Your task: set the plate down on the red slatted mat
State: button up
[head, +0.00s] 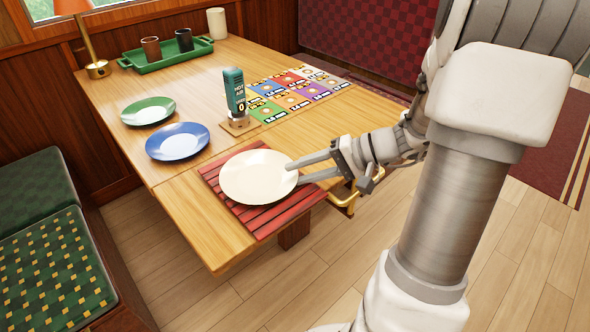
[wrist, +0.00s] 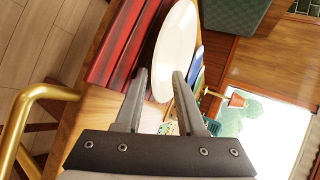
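The cream plate (head: 258,176) lies flat over the red slatted mat (head: 273,221) at the table's near end and appears to rest on it. The mat's slats show around the plate's near and right sides. My gripper (head: 292,173) is at the plate's right rim, its two fingers apart. In the wrist view the plate (wrist: 173,45) shows its rim between the spread fingers (wrist: 160,74), with gaps beside it. The red mat (wrist: 124,40) lies to its left there. Whether a finger touches the rim, I cannot tell.
A blue plate (head: 177,141) and a green plate (head: 148,110) lie beyond. A green tray (head: 165,57) holds cups. A brass rail (head: 349,203) is by the table edge.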

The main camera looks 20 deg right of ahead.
jog(key=p+v, duration=0.4)
jog(key=v, duration=1.1)
jog(key=shift+d+r, duration=0.2)
jog(key=shift+s, duration=0.1)
grip_shut()
dwell(0.8)
